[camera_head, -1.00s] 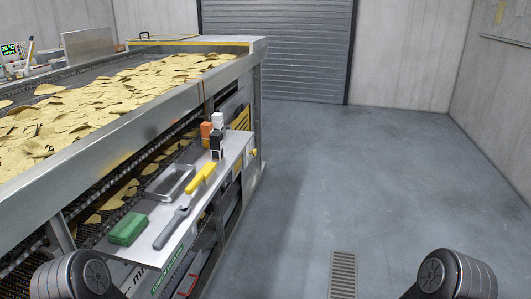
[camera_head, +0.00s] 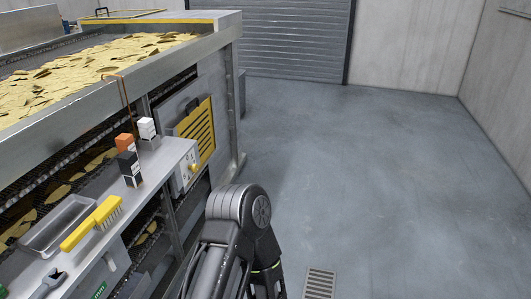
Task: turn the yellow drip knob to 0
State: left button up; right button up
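A small yellow knob (camera_head: 193,167) shows on the front of a light grey control box (camera_head: 184,174) at the right end of the side shelf on the chip conveyor. Its pointer and scale are too small to read. One of my arms rises from the bottom centre, its dark rounded joint to the right of and below the knob, apart from it in the picture. I cannot tell which arm it is.
The steel shelf (camera_head: 158,166) carries a yellow brush (camera_head: 92,223), a metal tray (camera_head: 58,226), and small orange, white and black containers. A yellow slatted panel (camera_head: 197,132) is behind the control box. Open grey floor (camera_head: 370,170) lies right, with a drain grate (camera_head: 320,283) at the bottom.

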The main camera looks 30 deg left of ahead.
aim_at(194, 168)
jog(key=i+u, duration=0.1)
jog(key=i, duration=0.45)
jog(key=i+l+u, duration=0.1)
jog(key=i, duration=0.45)
jog(key=i+l+u, duration=0.1)
jog(key=i+u, duration=0.2)
jog(key=u, duration=0.2)
jog(key=i+l+u, duration=0.25)
jog(key=u, duration=0.25)
jog(key=i+l+u, duration=0.25)
jog(key=u, duration=0.2)
jog(key=i+l+u, duration=0.15)
jog(key=l+u, duration=1.35)
jog(key=i+j, duration=0.05)
jog(key=j, duration=0.05)
